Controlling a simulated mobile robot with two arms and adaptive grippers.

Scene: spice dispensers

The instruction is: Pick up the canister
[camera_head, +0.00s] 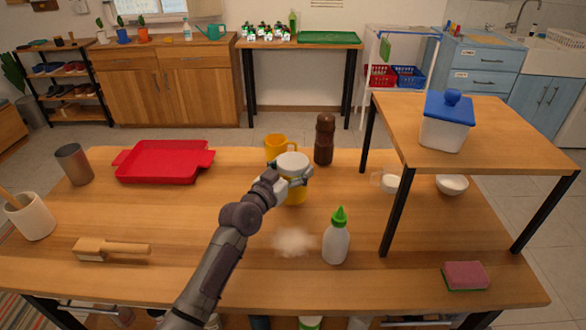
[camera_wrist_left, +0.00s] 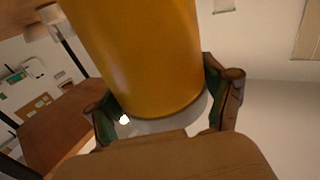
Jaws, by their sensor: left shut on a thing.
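The canister (camera_head: 296,190) has a yellow body and a white top, and stands upright near the middle of the wooden table. My left gripper (camera_head: 290,173) is shut on it near its white top. In the left wrist view, the yellow body of the canister (camera_wrist_left: 145,55) fills the upper middle, and the two fingers of my left gripper (camera_wrist_left: 165,112) sit on either side of its white end. Whether its base touches the table I cannot tell. My right gripper is not in view.
A yellow mug (camera_head: 276,147) and a brown pepper mill (camera_head: 324,140) stand close behind. A raised shelf (camera_head: 415,150) stands right, a red tray (camera_head: 165,162) left.

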